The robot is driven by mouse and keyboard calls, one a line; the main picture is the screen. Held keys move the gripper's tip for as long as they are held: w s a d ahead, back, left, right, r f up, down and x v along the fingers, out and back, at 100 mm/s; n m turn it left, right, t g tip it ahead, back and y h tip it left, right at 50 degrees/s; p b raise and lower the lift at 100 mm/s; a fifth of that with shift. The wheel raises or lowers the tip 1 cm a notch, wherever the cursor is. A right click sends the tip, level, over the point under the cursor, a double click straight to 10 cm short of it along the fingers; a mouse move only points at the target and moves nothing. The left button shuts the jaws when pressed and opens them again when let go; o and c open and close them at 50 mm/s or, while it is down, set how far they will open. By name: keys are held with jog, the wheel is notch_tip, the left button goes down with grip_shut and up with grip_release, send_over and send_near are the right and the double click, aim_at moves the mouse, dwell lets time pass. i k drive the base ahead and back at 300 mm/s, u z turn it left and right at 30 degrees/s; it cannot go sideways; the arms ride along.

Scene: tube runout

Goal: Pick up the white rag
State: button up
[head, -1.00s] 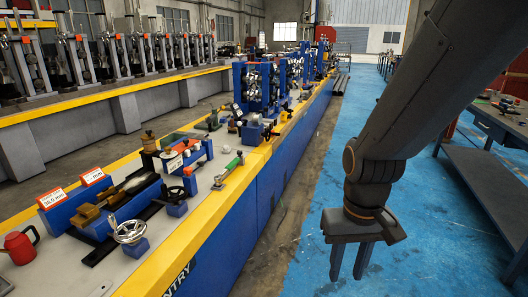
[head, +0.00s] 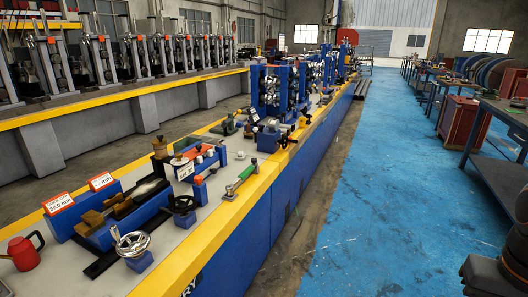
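I cannot pick out a white rag with certainty. A small pale rounded thing (head: 240,155) lies on the bench beside the green-handled tool, too small to tell what it is. A whitish piece (head: 148,187) lies along the dark fixture on the bench, and I cannot tell whether it is cloth. Dark parts of my arm and the top of my gripper show at the lower right edge. The fingers are cut off by the frame, so their opening and anything between them are hidden.
The long blue bench with a yellow edge (head: 215,232) runs away from me. It carries a handwheel (head: 132,243), a red jug (head: 24,250), a green-handled tool (head: 241,178) and roller stands (head: 278,90). The blue floor (head: 370,220) is open. A grey worktable (head: 503,115) stands right.

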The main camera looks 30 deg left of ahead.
aim_at(240, 156)
jog(key=z, duration=0.15)
jog(key=i, duration=1.7)
jog(key=u, duration=0.55)
jog(key=i, duration=1.05)
jog(key=u, duration=1.7)
jog(key=i, duration=1.1)
jog(key=u, duration=0.2)
